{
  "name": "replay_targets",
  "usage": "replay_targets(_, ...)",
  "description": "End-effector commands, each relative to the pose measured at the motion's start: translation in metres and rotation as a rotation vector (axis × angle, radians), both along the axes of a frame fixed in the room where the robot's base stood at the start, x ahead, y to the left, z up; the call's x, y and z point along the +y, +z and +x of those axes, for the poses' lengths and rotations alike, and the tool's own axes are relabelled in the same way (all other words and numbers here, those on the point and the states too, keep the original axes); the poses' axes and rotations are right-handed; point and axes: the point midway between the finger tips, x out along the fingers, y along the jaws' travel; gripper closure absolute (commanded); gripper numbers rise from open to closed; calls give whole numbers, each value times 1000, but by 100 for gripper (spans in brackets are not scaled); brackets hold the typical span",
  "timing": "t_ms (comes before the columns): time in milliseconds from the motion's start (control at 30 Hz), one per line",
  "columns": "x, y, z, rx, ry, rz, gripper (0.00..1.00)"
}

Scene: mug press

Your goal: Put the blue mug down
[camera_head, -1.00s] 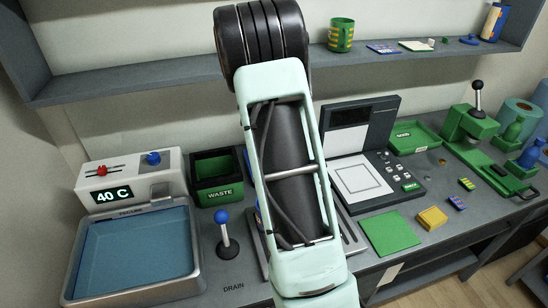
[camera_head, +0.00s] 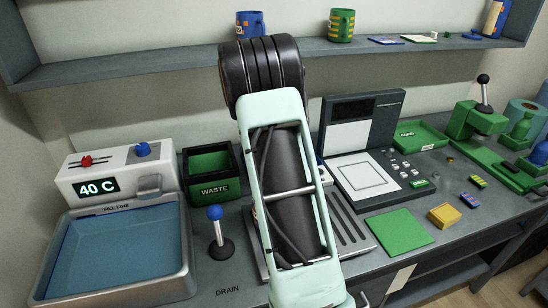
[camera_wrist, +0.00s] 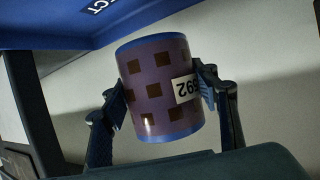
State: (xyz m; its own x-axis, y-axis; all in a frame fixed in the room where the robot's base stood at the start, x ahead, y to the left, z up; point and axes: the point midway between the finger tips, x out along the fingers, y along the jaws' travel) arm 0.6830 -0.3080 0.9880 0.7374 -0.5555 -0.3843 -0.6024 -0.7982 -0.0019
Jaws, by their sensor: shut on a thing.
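In the wrist view, a mug (camera_wrist: 150,100) with blue rims, a purple-looking body, dark squares and a white label reading upside down is between the two fingers of my gripper (camera_wrist: 163,98). The fingers are shut on its sides. In the head view, my gripper is hidden behind my arm. A blue mug (camera_head: 250,24) with orange marks shows at the shelf, just above my arm's black joint. I cannot tell whether it is the held one.
A shelf (camera_head: 130,72) runs along the wall, with a green mug (camera_head: 341,25) on it. Below are a water basin (camera_head: 115,255), a green waste bin (camera_head: 209,172), a joystick (camera_head: 218,235), a panel with a screen (camera_head: 362,135) and a green mat (camera_head: 399,231). A blue lettered surface (camera_wrist: 60,20) is close to the held mug.

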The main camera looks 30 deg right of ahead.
Motion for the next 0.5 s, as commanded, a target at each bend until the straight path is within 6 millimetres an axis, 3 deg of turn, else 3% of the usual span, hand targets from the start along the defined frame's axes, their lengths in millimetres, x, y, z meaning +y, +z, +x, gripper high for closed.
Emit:
replay_targets(100, -1, -21, 0, 1, -1, -1, 85)
replay_targets(333, -1, -39, 0, -2, -1, -2, 85)
replay_targets(500, -1, -64, 0, 0, -1, 0, 85)
